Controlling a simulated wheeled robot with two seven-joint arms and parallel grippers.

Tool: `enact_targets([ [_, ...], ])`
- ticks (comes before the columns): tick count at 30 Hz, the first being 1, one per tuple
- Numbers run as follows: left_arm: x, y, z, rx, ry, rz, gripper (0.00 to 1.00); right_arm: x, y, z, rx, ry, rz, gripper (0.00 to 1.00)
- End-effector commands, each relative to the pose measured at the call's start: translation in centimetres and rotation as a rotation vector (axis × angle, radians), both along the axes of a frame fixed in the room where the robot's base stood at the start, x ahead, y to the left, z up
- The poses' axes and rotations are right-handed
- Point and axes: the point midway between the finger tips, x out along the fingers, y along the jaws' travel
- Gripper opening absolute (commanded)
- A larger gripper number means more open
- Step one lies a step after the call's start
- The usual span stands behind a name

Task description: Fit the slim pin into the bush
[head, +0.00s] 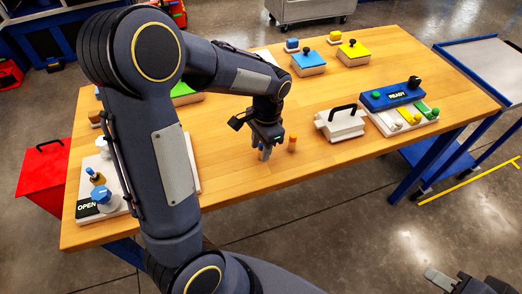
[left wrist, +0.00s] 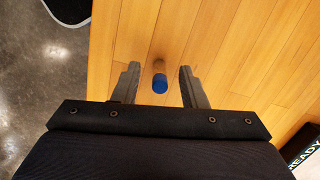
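My left gripper (head: 264,153) points down over the middle of the table. In the left wrist view its two fingers (left wrist: 157,85) are apart. A slim upright pin with a blue end (left wrist: 160,84) and a tan body lies between them, with gaps on both sides. In the head view a bit of blue shows at the fingers, mostly hidden. A short orange peg (head: 292,143) stands just right of the gripper. My right gripper (head: 440,279) is at the lower right corner, partly cut off, away from the table. I cannot tell which part is the bush.
A pale board at the left, partly behind my arm, carries a blue knob (head: 107,195), an orange-topped piece (head: 97,177) and an OPEN sign (head: 87,210). Right of the gripper are a white block with a black handle (head: 340,123) and a blue READY unit (head: 391,96). Yellow (head: 353,53) and blue (head: 308,62) boxes stand behind.

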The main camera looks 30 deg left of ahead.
Motion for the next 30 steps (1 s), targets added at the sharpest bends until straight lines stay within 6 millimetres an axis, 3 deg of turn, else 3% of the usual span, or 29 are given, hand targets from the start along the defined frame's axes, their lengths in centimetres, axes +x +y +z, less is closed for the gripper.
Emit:
enact_targets([
  [1, 0.0, 0.0, 0.0, 0.0, 0.0, 0.0, 0.35, 0.0, 0.0, 0.0, 0.0, 0.0, 0.0, 0.34],
  [9, 0.0, 0.0, 0.1, 0.0, -0.001, 0.0, 0.0, 0.0, 0.0, 0.0, 0.0, 0.0, 0.0, 0.34],
  [22, 0.1, 0.0, 0.6, 0.0, -0.002, 0.0, 0.0, 0.0, 0.0, 0.0, 0.0, 0.0, 0.0, 0.34],
  [30, -0.4, -0.7, 4.2, -0.002, -0.006, -0.003, 0.0, 0.0, 0.0, 0.1, 0.0, 0.0, 0.0, 0.34],
])
